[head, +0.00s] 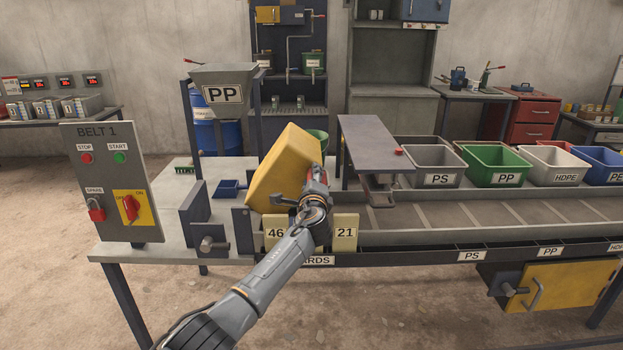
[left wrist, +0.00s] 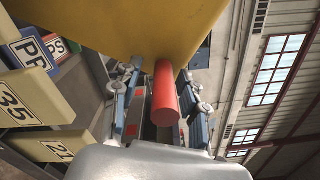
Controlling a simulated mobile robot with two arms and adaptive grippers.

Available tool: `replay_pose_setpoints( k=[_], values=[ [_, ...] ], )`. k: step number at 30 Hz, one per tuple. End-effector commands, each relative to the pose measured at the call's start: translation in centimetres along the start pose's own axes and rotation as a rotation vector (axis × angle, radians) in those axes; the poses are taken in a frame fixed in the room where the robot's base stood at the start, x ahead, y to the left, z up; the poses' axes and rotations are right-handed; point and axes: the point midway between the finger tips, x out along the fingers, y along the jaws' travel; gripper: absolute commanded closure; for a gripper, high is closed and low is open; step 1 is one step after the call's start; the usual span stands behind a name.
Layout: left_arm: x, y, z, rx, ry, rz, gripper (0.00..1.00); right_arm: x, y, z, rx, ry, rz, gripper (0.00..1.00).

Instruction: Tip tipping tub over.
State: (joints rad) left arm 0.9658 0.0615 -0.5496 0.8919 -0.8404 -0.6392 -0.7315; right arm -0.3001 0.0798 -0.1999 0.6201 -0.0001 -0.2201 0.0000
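The tipping tub (head: 283,168) is a yellow box that stands tilted above the left end of the bench in the head view. Its yellow underside or wall (left wrist: 120,25) fills the top of the left wrist view. A red handle (left wrist: 165,95) sticks out from it towards the wrist camera. My left gripper (head: 315,178) is at the tub's right side. In the left wrist view its fingers (left wrist: 158,82) stand on both sides of the handle, with a visible gap on the left. The tub's inside is hidden. My right gripper is in neither view.
Yellow number cards (head: 345,232) stand at the bench's front edge below my left wrist. A grey plate on a stand (head: 375,140) is just right. Sorting bins (head: 437,163) line the belt (head: 480,213). The BELT 1 panel (head: 112,180) and PP hopper (head: 222,90) are left.

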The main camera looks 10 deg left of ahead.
Motion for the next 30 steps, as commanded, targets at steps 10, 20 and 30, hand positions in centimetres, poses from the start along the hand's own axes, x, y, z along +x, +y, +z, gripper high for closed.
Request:
replay_pose_setpoints(
  k=[10, 20, 30],
  values=[
    [-0.9, 0.0, 0.1, -0.003, -0.002, -0.002, 0.57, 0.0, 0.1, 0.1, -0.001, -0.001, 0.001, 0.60],
    [-5.4, 0.0, 0.0, -0.002, 0.001, -0.002, 0.57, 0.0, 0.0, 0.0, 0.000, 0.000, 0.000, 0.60],
    [-10.5, 0.1, -0.1, -0.001, 0.001, 0.000, 0.57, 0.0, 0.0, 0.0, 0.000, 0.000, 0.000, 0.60]
  ],
)
